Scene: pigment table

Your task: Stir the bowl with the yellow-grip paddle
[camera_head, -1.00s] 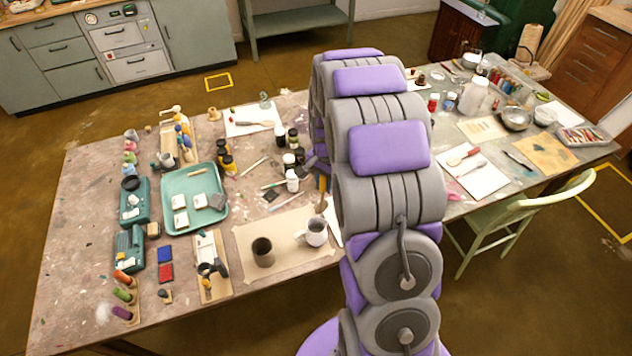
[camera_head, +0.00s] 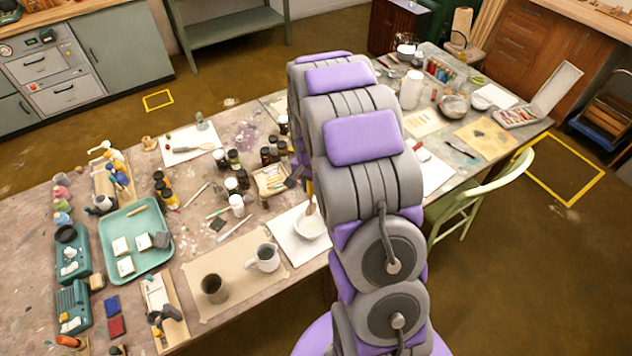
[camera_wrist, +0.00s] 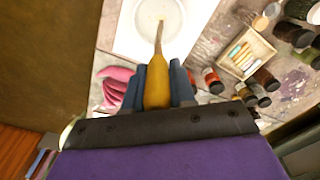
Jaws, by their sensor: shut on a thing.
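My gripper (camera_wrist: 158,85) is shut on the yellow grip of the paddle (camera_wrist: 157,86), which sits between its two blue fingers in the wrist view. The paddle's thin shaft runs forward over the white bowl (camera_wrist: 144,22), and its far end lies within the rim. The bowl stands on a white sheet (camera_wrist: 121,44). In the head view the bowl (camera_head: 311,230) shows just left of my arm, with the pale lower part of the paddle (camera_head: 311,204) reaching down to it. Whether the tip touches the bowl's bottom is unclear. My arm hides most of the gripper there.
A white mug (camera_head: 264,258) and a dark cup (camera_head: 214,288) stand on brown paper left of the bowl. A small tray of pastels (camera_head: 271,180) and several dark jars lie behind it. A green chair (camera_head: 483,190) stands at the table's right side.

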